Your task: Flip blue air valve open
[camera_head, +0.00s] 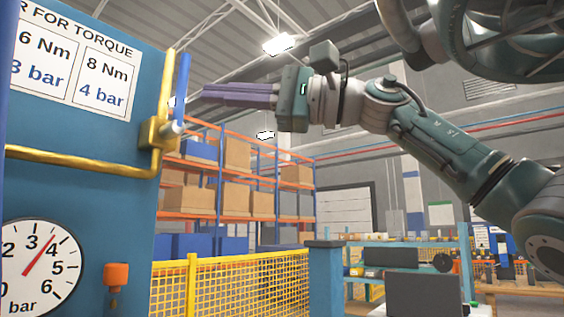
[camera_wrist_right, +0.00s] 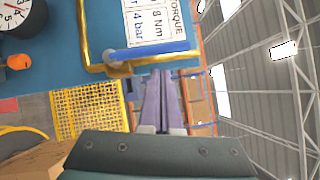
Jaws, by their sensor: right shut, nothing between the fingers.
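The blue air valve handle (camera_head: 184,88) stands upright beside the vertical brass pipe. It rises from a brass valve body (camera_head: 153,134) at the right edge of the blue panel (camera_head: 90,185). In the right wrist view the blue handle (camera_wrist_right: 150,51) lies across the picture, just ahead of my fingertips. My right gripper (camera_head: 204,96) is shut and empty, its purple fingers pointing left at the handle's upper half. The fingers also show in the right wrist view (camera_wrist_right: 160,75). A small gap seems to separate them from the handle; contact is hard to tell. My left gripper is out of view.
A pressure gauge (camera_head: 36,268) and an orange knob (camera_head: 116,275) sit low on the panel; a torque sign (camera_head: 75,60) is above. A yellow mesh fence (camera_head: 235,285) stands right of the panel, with orange shelving (camera_head: 250,217) behind. Space around my right gripper looks free.

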